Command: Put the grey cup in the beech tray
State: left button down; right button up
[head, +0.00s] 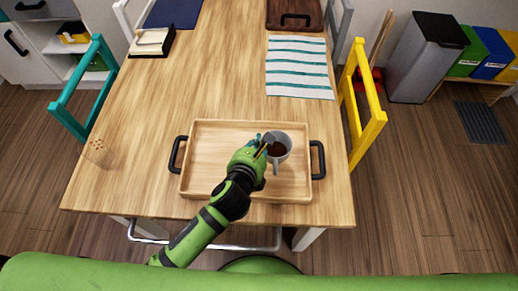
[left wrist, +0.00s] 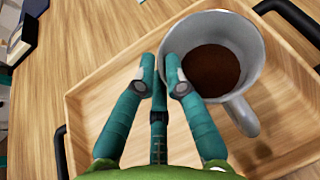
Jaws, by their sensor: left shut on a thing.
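The grey cup (head: 282,148) holds dark coffee and is over the right half of the beech tray (head: 215,150), inside its outline. I cannot tell whether its base touches the tray floor. My left gripper (head: 267,142) is shut on the cup's left side wall at the rim. The left wrist view shows the fingers (left wrist: 160,70) at the rim of the cup (left wrist: 238,40), which looks about upright, with its handle toward the lower right. The tray floor (left wrist: 98,95) shows bare around it. My right gripper is not in view.
The tray has black handles at both ends and stands on the wooden table (head: 205,75). A striped towel (head: 299,67), a dark brown tray (head: 294,15) and a napkin holder (head: 152,41) are farther back. A shaker (head: 97,152) stands left. Teal and yellow chairs flank the table.

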pick_arm(q)
jog(key=shift+d+f, duration=0.1)
jog(key=shift+f, duration=1.6)
jog(key=c, duration=1.3)
grip_release()
jog(key=shift+f, duration=0.15)
jog(key=shift+r, duration=0.2)
jog(key=v, duration=1.2)
jog(key=shift+s, duration=0.1)
